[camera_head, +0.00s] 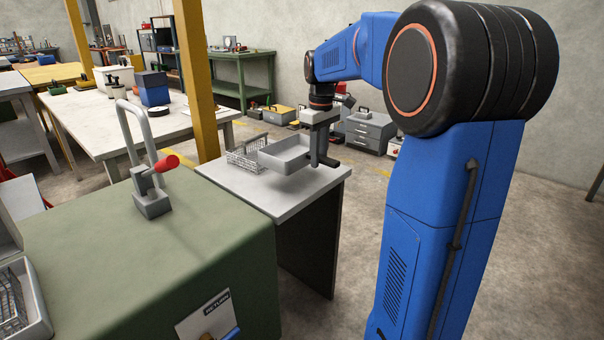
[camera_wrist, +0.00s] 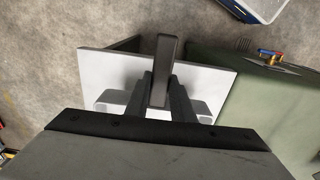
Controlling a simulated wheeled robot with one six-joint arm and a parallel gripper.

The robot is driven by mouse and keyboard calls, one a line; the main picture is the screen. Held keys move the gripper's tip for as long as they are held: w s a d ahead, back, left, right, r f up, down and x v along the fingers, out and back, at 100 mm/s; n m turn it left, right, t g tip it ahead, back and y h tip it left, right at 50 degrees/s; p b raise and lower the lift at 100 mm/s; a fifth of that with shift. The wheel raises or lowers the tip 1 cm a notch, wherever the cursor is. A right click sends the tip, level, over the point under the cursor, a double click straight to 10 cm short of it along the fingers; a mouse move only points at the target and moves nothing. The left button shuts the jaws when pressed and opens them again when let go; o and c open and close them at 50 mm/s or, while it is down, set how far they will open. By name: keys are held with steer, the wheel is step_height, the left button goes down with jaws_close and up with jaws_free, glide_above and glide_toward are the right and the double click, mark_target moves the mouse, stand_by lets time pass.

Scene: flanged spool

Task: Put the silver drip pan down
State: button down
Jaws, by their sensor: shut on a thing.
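The silver drip pan (camera_head: 284,160) is a shallow grey tray over the small white-topped table (camera_head: 232,185). My gripper (camera_head: 321,160) is shut on the pan's right side, seen from the body camera. The pan looks level and very close to the tabletop; I cannot tell whether its underside touches. In the wrist view my gripper's fingers (camera_wrist: 160,80) stand over the white tabletop (camera_wrist: 100,65). Pale parts of the pan (camera_wrist: 111,101) show on either side of them, and the rest is hidden by the gripper.
A wire basket (camera_head: 244,156) stands on the same table, close behind and left of the pan. A green bench (camera_head: 215,240) with a red-handled clamp (camera_head: 153,190) adjoins the table at the near left. A yellow post (camera_head: 195,80) rises behind. Bare tabletop lies in front of the pan.

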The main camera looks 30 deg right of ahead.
steer(key=shift+f, duration=3.4)
steer(key=c, duration=1.5)
jaws_free()
steer(key=shift+c, duration=0.2)
